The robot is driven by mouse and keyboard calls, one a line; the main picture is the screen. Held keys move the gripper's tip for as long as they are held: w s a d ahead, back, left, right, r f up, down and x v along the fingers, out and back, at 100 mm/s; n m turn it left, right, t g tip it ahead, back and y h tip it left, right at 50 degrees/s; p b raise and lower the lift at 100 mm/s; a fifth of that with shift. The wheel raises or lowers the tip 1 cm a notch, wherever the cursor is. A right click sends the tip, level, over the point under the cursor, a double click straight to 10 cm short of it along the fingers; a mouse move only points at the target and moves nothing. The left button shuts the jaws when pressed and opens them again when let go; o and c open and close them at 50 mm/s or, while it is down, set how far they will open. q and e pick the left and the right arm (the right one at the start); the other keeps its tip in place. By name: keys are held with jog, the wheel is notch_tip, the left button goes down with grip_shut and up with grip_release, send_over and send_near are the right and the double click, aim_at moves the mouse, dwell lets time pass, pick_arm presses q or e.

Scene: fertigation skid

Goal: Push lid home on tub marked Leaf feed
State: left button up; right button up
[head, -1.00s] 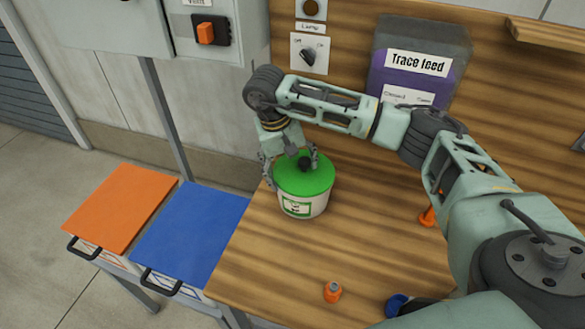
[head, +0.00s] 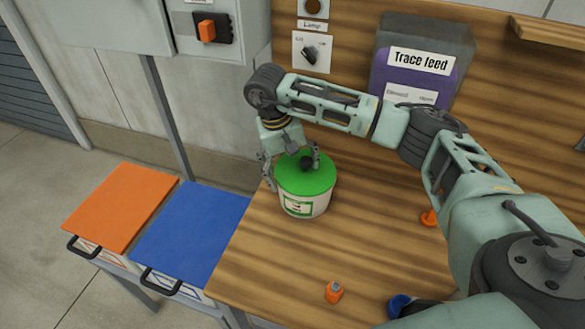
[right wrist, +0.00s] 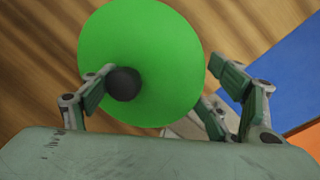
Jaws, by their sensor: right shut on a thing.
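A white tub (head: 303,207) with a green-framed label stands upright near the left edge of the wooden bench; the label's writing is too small to read. A green lid (head: 312,180) with a black knob lies on top of it. I cannot tell whether the lid is fully seated. My right gripper (head: 291,166) is over the lid, shut on it: one finger is against the black knob (right wrist: 123,84), the other beyond the lid's rim. The lid (right wrist: 165,45) fills the middle of the right wrist view. My left gripper is out of view.
A purple Trace feed container (head: 412,75) stands at the back. A small orange bottle (head: 333,292), another orange item (head: 429,217) and a partly hidden blue item (head: 398,305) are on the bench. Orange (head: 120,208) and blue (head: 190,232) lidded bins stand left. Bench right of the tub is clear.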

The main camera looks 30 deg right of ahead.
jog(key=shift+s+f, duration=0.3)
jog(key=shift+f, duration=0.25)
jog(key=shift+f+g, duration=0.2)
jog(key=shift+g, duration=0.2)
jog(key=shift+c, duration=1.4)
jog(key=shift+d+f+b, duration=0.1)
jog(key=shift+b, duration=0.25)
jog(key=shift+o, duration=0.5)
jog(key=shift+f+g, duration=0.3)
jog(key=o, duration=1.5)
jog(key=shift+o, duration=1.1)
jog(key=shift+d, duration=0.25)
jog(key=shift+r, duration=0.1)
jog(key=shift+w+r, duration=0.1)
